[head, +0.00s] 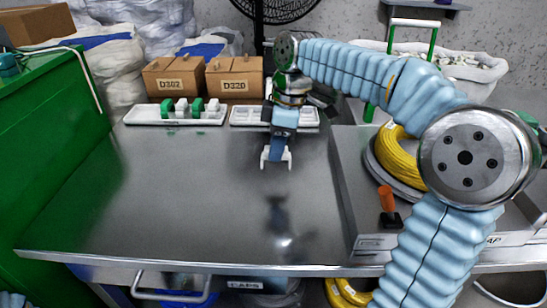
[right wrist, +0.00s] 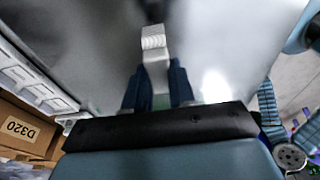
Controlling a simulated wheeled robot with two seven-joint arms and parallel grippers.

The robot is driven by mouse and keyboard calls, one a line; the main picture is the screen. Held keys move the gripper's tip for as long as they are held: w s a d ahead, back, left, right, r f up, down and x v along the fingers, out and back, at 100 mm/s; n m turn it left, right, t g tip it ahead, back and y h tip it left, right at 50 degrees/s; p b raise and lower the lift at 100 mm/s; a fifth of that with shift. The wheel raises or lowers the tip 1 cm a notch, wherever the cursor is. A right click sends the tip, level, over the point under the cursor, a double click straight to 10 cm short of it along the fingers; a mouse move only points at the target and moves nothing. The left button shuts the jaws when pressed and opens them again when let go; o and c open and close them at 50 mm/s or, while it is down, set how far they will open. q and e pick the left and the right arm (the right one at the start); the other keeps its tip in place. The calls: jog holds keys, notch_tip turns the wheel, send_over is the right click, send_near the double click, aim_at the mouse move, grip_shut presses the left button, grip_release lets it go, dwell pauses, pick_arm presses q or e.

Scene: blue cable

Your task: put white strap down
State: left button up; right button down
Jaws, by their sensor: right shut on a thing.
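My right gripper (head: 277,150) hangs over the middle of the metal table, just in front of the trays, pointing down. It is shut on the white strap (head: 288,157), whose ends show on both sides of the fingers. In the right wrist view the white strap (right wrist: 154,45) sticks out between the two dark blue fingers (right wrist: 160,88), above the grey table top. I cannot tell for sure whether the strap touches the table. My left gripper is not in view.
A white tray (head: 132,114) with green and white straps stands at the back left. A second white tray (head: 243,116) stands behind my gripper, partly hidden by my arm. Cardboard boxes (head: 234,82) are behind. A yellow cable coil (head: 397,155) lies right. The table's front and left are clear.

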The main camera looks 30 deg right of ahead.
jog(key=shift+d+x, duration=0.2)
jog(key=shift+x, duration=1.9)
jog(key=shift+w, duration=0.2)
jog(key=shift+f+b, duration=0.15)
jog(key=shift+b, duration=0.15)
jog(key=c, duration=0.9)
grip_release()
jog(key=shift+c, duration=0.2)
jog(key=shift+r, duration=0.4)
jog(key=p+v, duration=0.2)
jog(key=v, duration=0.9)
jog(key=shift+r, duration=0.3)
